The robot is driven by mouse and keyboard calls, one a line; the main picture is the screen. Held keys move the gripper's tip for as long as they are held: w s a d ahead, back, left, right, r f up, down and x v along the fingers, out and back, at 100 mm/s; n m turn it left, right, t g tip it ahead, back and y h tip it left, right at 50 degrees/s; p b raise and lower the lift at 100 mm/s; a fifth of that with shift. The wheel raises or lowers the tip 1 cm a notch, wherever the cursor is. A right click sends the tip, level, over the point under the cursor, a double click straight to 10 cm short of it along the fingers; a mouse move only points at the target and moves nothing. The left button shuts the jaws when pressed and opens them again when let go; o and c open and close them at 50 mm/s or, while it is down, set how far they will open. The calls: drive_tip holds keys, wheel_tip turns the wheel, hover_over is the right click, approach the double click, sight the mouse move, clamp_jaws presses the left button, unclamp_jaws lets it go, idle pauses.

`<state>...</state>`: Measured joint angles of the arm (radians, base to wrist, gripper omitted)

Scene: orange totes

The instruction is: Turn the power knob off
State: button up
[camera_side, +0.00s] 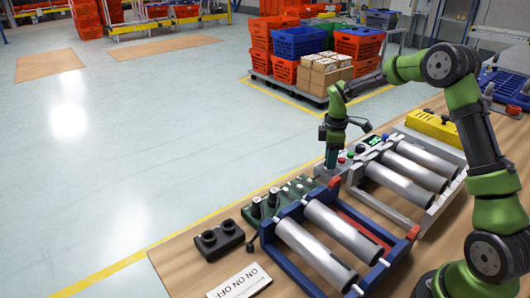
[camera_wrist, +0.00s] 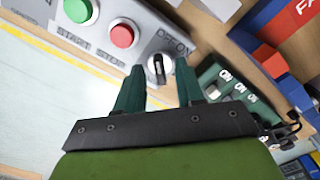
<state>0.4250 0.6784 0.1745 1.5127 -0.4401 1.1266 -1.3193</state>
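The power knob (camera_wrist: 158,69) is a small black knob with a pale marker line, below the OFF and ON lettering on a light grey control panel (camera_wrist: 205,35). I cannot clearly tell which label its marker points to. My gripper (camera_wrist: 160,68) is open; its two dark green fingers appear on either side of the knob, with gaps showing. I cannot tell whether either finger touches it. In the side view my gripper (camera_side: 331,163) points down at the panel's near-left end, and the knob is hidden there.
Left of the knob are a red STOP button (camera_wrist: 123,34) and a green START button (camera_wrist: 79,10). A dark green switch box (camera_wrist: 225,85) is close on the right. Roller conveyors (camera_side: 410,170) and a black two-knob box (camera_side: 217,239) stand on the wooden table.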

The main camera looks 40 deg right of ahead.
wheel_tip(320, 180, up, 17)
idle(0.7)
drive_tip(key=shift+f, duration=0.1)
drive_tip(key=s+a+r+m+t+y, duration=0.1)
drive_tip(key=s+a+m+t, duration=0.2)
drive_tip(key=s+a+m, duration=0.3)
drive_tip(key=s+a+r+m+t+y, duration=0.1)
drive_tip(key=s+a+m+t, duration=0.3)
drive_tip(key=s+a+m, duration=0.3)
drive_tip(key=s+a, duration=0.4)
drive_tip(key=s, duration=0.5)
drive_tip(key=shift+s+a, duration=0.3)
drive_tip(key=shift+a, duration=0.1)
